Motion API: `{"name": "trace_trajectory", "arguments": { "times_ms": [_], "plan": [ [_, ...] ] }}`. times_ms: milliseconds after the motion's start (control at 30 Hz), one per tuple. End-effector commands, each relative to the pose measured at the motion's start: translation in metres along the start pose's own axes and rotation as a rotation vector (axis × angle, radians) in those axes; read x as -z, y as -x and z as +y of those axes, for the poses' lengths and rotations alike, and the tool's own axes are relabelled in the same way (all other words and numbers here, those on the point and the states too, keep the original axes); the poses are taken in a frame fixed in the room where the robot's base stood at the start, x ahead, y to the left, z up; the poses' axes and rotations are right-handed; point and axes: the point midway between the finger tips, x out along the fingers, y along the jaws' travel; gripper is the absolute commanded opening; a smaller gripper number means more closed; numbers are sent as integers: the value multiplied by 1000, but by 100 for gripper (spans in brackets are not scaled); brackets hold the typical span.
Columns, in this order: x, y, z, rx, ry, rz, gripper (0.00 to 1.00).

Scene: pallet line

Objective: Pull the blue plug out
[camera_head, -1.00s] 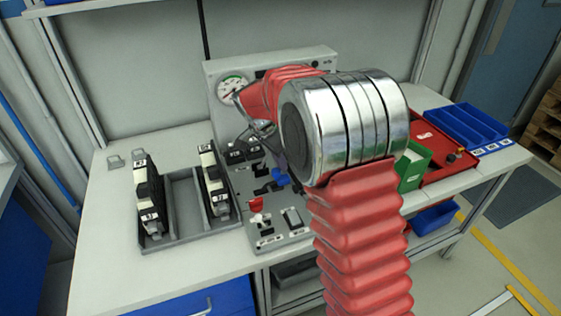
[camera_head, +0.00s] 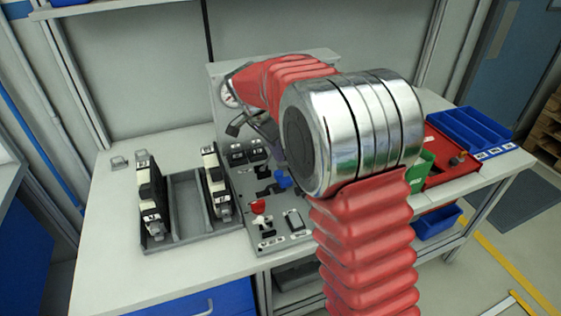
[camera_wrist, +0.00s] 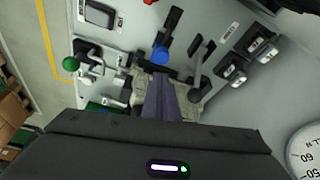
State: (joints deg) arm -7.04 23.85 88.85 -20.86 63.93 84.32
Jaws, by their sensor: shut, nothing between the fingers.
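The blue plug (camera_head: 282,180) shows on the grey control panel (camera_head: 246,188), left of my metal wrist joint. In the wrist view the blue plug (camera_wrist: 160,55) sits at the upper middle, beside a black lever, just beyond my fingertips. How deep it sits in its socket cannot be told. My gripper (camera_wrist: 160,82) is shut and empty, its purple-grey fingers together and pointing toward the plug. In the head view my gripper is partly hidden behind my arm, above the panel and apart from the plug.
A red knob (camera_head: 257,206) and black switches (camera_head: 248,152) stand near the plug. A green knob (camera_wrist: 70,64) and a gauge (camera_wrist: 306,155) show in the wrist view. Left is a grey tray (camera_head: 180,240) with black-and-white modules; right are a green bin and blue bins (camera_head: 472,130).

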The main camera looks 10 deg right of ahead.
Motion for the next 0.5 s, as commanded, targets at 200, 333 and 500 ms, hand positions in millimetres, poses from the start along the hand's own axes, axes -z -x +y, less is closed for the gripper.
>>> {"name": "trace_trajectory", "arguments": {
  "times_ms": [200, 333, 500],
  "plan": [
    [2, 32, -1, 1, -1, 3, 0],
    [3, 39, -1, -2, -2, 3, 0],
    [4, 41, 0, -3, -2, 3, 0]
  ]
}}
